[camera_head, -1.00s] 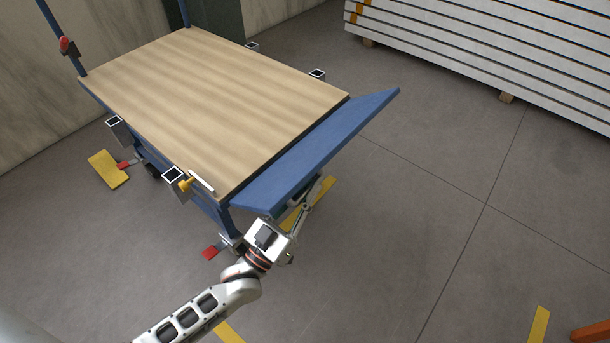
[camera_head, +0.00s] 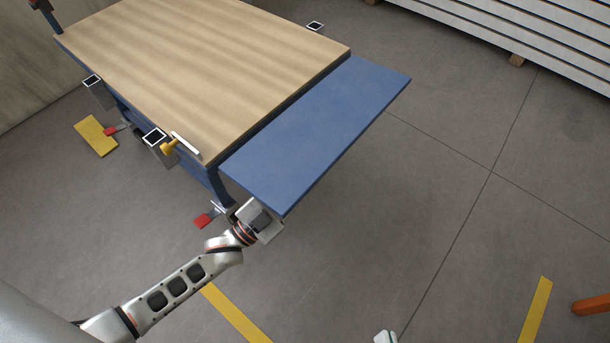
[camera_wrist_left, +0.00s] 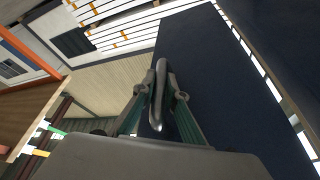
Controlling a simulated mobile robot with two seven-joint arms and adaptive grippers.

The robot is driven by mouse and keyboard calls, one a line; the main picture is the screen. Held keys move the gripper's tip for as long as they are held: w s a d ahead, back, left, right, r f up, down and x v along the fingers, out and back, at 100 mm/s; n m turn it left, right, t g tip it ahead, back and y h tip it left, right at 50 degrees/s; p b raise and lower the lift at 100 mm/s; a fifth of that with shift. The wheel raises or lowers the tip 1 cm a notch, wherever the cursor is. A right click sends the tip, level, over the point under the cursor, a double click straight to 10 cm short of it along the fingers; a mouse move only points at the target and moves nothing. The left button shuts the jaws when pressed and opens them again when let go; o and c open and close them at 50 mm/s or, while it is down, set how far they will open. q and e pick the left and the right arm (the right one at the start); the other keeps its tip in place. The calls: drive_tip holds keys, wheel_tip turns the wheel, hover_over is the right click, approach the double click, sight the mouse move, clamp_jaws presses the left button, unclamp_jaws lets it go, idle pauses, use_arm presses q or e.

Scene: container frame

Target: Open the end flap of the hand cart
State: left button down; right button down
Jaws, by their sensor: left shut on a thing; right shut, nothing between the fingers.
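The hand cart has a wooden deck (camera_head: 210,65) with a blue end flap (camera_head: 315,130) along its right end. The flap stands out from the deck and looks roughly level. My left arm reaches to the flap's near corner, and its gripper is hidden there in the head view. Only the tip of my right gripper (camera_head: 385,337) shows at the bottom edge of the head view, shut and away from the cart.
A yellow-knobbed clamp (camera_head: 170,146) and square sockets (camera_head: 154,136) line the deck's near side. A red pedal (camera_head: 204,220) sits low by the near corner. White stacked panels (camera_head: 520,35) stand at the back right. The floor (camera_head: 430,200) right of the flap is clear.

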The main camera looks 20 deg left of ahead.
use_arm(q)
drive_tip(key=shift+r, duration=0.1)
drive_tip(key=c, duration=2)
unclamp_jaws()
drive_tip(key=shift+c, duration=0.2)
drive_tip(key=shift+s+a, duration=0.1)
drive_tip(key=v, duration=1.1)
drive_tip(key=shift+s+a+f, duration=0.15)
drive_tip(key=shift+s+f, duration=0.1)
drive_tip(key=shift+s, duration=0.05)
